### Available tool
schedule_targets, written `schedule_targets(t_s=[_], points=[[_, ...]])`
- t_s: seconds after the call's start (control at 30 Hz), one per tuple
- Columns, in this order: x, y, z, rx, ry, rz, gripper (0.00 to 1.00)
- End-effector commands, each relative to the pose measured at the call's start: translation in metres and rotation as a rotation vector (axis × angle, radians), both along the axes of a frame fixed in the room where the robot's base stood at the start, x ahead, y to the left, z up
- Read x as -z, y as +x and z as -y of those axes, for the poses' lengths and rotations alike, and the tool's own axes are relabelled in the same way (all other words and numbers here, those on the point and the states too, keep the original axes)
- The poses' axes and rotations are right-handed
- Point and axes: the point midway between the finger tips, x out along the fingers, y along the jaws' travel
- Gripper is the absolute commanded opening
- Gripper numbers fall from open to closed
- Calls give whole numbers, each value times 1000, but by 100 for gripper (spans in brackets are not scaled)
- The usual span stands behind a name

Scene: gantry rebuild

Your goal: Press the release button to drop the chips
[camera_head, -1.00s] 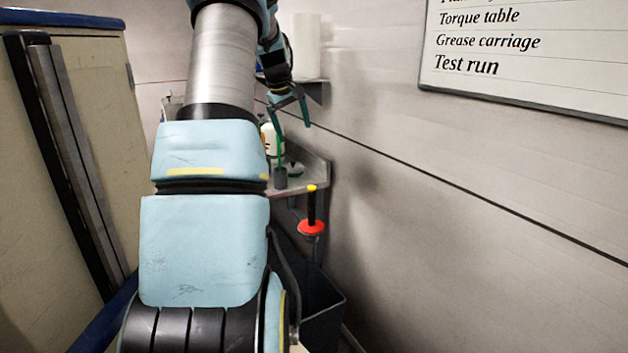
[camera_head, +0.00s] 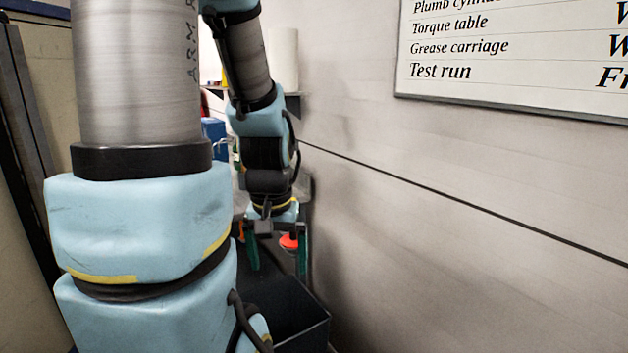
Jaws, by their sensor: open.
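An orange-red disc (camera_head: 288,241), which may be the release button, shows partly above the dark bin. My gripper (camera_head: 278,266) points down with its two green fingers spread, open and empty. In the picture the disc lies between the fingers, close to the right one; I cannot tell whether it is touched or how far behind it is. The black post with a yellow tip above the disc is hidden behind my gripper. No chips can be made out.
A dark open bin (camera_head: 292,315) stands below my gripper, by the wall. A white roll (camera_head: 284,60) stands on a shelf behind my arm. A whiteboard (camera_head: 515,55) hangs on the right wall. Free room lies right of my gripper along the wall.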

Motion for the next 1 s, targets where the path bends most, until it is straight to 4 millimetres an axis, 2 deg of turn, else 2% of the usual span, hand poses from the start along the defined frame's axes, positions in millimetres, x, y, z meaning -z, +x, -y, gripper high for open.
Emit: schedule_targets(t_s=[0.17,1.0], points=[[0,1,0,-1,0,0,98],[0,1,0,-3,0,0,3]])
